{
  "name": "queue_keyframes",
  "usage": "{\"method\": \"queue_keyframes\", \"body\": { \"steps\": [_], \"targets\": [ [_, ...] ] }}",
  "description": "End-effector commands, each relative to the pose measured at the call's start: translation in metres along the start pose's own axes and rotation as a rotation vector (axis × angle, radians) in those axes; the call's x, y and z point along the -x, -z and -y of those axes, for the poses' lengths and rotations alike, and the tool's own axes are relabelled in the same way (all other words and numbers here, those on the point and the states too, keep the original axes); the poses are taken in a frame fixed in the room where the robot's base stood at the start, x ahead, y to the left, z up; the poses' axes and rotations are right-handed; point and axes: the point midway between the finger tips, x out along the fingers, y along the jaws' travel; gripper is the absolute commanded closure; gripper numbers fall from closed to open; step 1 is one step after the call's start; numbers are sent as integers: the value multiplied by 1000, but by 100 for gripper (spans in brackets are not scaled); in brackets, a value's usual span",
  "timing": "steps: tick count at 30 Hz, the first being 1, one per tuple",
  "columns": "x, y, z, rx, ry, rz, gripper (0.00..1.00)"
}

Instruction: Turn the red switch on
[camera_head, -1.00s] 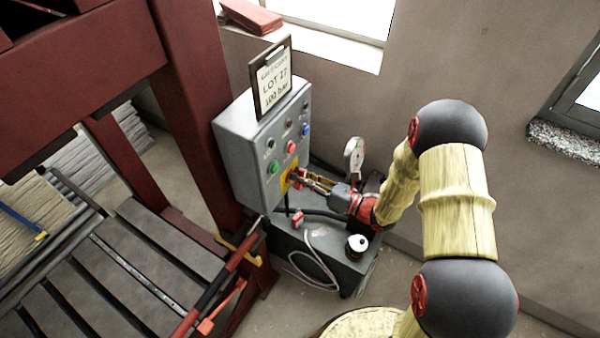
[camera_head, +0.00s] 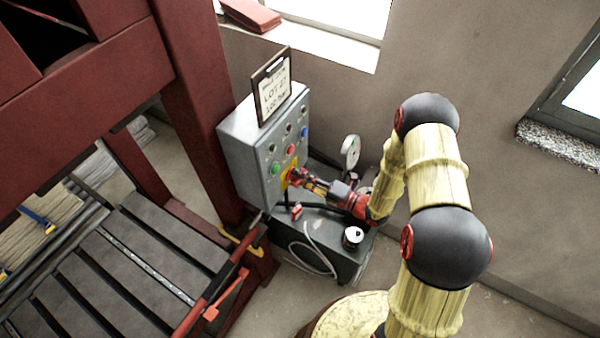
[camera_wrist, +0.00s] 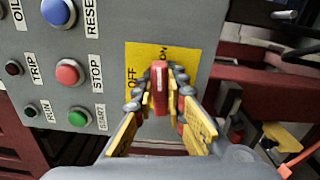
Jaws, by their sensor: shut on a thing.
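The red switch (camera_wrist: 159,88) sits on a yellow plate (camera_wrist: 190,60) marked OFF and ON on the grey control box (camera_head: 237,150). In the wrist view its handle stands nearly upright, close to the ON mark, with OFF to its left. My gripper (camera_wrist: 159,95) has its two fingers around the handle, one on each side, shut on it. In the head view my gripper (camera_head: 296,176) is at the lower front of the box and covers most of the switch.
Beside the switch are a red STOP button (camera_wrist: 69,72), a green START button (camera_wrist: 78,117) and a blue RESET button (camera_wrist: 58,12). A clipboard (camera_head: 272,88) stands on the box. A gauge (camera_head: 350,152) and a grey unit (camera_head: 330,262) are close below my arm.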

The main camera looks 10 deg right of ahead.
Motion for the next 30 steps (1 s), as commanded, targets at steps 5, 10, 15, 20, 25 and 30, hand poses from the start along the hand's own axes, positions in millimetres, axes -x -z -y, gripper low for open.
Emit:
{"method": "queue_keyframes", "body": {
  "steps": [5,10,15,20,25,30],
  "targets": [
    [0,-1,0,-89,1,2,100],
    [0,-1,2,-139,1,2,100],
    [0,-1,2,-161,1,2,100],
    [0,-1,2,-165,1,2,100],
    [0,-1,2,-164,1,2,100],
    [0,-1,2,-164,1,2,81]
  ]
}}
